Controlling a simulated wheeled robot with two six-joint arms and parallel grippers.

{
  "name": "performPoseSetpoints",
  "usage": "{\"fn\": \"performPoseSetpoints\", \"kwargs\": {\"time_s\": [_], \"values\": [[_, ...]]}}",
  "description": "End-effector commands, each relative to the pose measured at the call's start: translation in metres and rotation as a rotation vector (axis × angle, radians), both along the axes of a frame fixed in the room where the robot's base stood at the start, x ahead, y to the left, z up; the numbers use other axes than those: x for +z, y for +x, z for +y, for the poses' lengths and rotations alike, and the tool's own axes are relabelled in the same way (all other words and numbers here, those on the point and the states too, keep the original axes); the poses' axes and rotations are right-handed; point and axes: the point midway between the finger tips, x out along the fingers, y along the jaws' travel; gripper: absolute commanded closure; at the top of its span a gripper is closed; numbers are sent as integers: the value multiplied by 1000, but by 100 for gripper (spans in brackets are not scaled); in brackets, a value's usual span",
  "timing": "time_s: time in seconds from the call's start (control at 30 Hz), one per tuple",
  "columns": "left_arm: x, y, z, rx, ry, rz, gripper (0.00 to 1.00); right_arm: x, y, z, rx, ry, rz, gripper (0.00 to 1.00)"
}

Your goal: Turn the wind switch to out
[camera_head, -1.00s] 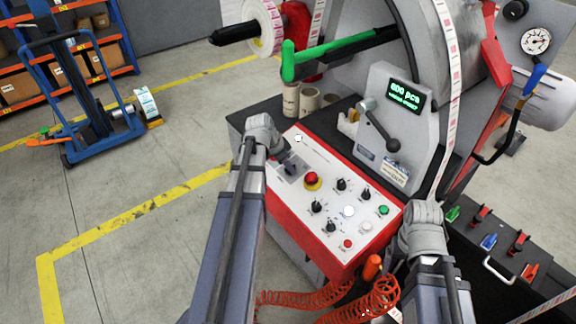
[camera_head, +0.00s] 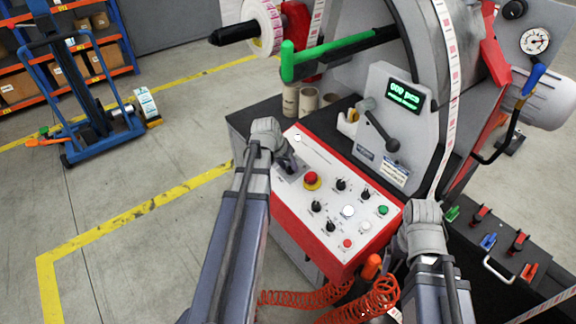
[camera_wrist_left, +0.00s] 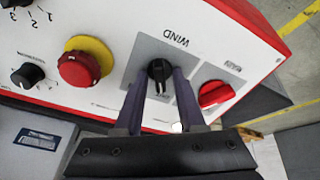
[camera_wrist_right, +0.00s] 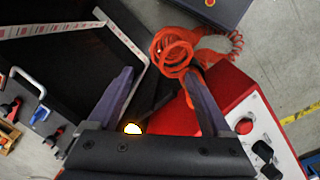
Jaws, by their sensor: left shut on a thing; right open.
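The wind switch (camera_wrist_left: 159,70) is a black knob on a grey plate marked WIND, on the white control panel (camera_head: 330,176). It shows in the left wrist view. My left gripper (camera_wrist_left: 160,82) has its two fingers on either side of the knob and is shut on it. In the head view my left gripper is over the panel's upper left corner and partly hides the switch. My right gripper (camera_wrist_right: 159,76) is open and empty, near the panel's lower right end. The pointer's exact setting cannot be read.
A red knob (camera_wrist_left: 216,93) sits beside the wind switch, and a red emergency button (camera_wrist_left: 80,68) with a yellow ring is on its other side. Several small knobs and buttons fill the panel. An orange coiled hose (camera_wrist_right: 174,50) hangs near my right gripper.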

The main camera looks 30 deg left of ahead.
Motion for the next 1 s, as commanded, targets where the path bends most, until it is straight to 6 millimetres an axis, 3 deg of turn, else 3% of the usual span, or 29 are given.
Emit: {"fn": "performPoseSetpoints", "kwargs": {"time_s": [0.5, 0.53, 0.57, 1.0], "values": [[0, 0, 0, 18, -6, 3, 100, 0, 0, 0, 0, 0, 0, 16], [0, 0, 0, 18, -6, 3, 60, 0, 0, 0, 0, 0, 0, 16], [0, 0, 0, 18, -6, 3, 57, 0, 0, 0, 0, 0, 0, 16], [5, -2, 0, 18, -4, 2, 54, 5, 0, 0, 0, 0, 0, 16]]}}
